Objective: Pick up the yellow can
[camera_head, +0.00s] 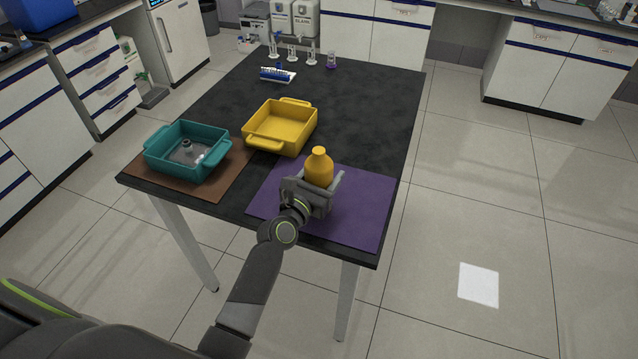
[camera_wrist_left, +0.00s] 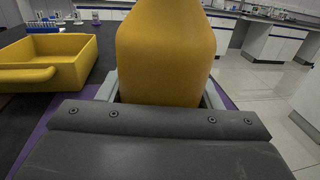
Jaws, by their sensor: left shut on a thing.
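The yellow can (camera_head: 319,167) looks like a bottle with a narrow neck. It stands upright over the purple mat (camera_head: 362,215) in the head view. My left gripper (camera_head: 318,188) is around its lower part, one finger on each side, and is shut on it. In the left wrist view the yellow can (camera_wrist_left: 165,50) fills the middle between the fingers (camera_wrist_left: 160,92), and its lower part is hidden by the gripper. I cannot tell whether its base touches the mat. My right gripper is not in view.
A yellow tray (camera_head: 281,127) stands just behind and left of the can. A teal tray (camera_head: 187,152) holding a clear glass item sits on a brown mat (camera_head: 222,188). A blue rack (camera_head: 277,74) and glassware are at the table's far end. The table's right side is clear.

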